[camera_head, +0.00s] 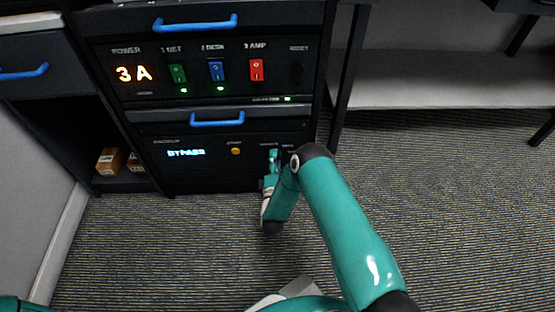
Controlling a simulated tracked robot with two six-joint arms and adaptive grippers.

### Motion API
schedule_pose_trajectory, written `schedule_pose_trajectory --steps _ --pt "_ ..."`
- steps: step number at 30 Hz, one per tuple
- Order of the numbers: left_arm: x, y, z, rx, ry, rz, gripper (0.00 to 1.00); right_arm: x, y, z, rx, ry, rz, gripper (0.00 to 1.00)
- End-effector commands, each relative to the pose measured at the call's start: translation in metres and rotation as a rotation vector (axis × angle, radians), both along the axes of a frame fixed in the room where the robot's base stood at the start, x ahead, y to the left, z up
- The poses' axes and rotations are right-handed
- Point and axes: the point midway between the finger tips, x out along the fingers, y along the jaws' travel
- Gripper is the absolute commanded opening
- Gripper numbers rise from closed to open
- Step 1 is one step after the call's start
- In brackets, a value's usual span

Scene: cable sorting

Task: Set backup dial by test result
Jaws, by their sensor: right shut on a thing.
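The backup panel (215,172) is the lower dark front of the cabinet. Its display (186,153) glows and reads BYPASS. A small yellow button (236,151) sits to the right of the display. My right gripper (273,160) is at the right part of this panel, shut on what appears to be the backup dial. The dial itself is hidden behind the gripper, so its setting cannot be read. My left gripper is not in view.
The power panel above has a display (134,74) reading 3 A, a green switch (177,73), a blue switch (216,71) and a red switch (256,70). Green lights glow below. Blue drawer handles (217,119) stick out. Small boxes (108,161) stand in the left shelf.

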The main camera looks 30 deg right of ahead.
Motion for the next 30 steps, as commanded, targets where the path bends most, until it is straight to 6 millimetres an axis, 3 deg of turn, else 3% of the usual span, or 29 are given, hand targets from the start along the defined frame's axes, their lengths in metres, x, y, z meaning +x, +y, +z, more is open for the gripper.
schedule_pose_trajectory --steps 5,6,10,22,30 --pt "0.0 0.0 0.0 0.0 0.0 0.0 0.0 0.0 0.007 -0.005 0.009 0.013 0.019 0.07" --pt "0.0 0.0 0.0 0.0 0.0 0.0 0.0 0.0 0.007 -0.005 0.009 0.013 0.019 0.47" --pt "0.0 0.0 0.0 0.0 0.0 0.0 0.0 0.0 0.005 -0.004 0.007 0.01 0.015 0.67" --pt "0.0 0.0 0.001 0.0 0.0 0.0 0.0 0.0 0.001 0.004 0.004 0.002 0.005 0.67" --pt "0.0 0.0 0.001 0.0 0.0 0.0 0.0 0.0 0.002 0.047 0.001 -0.004 0.007 0.67"
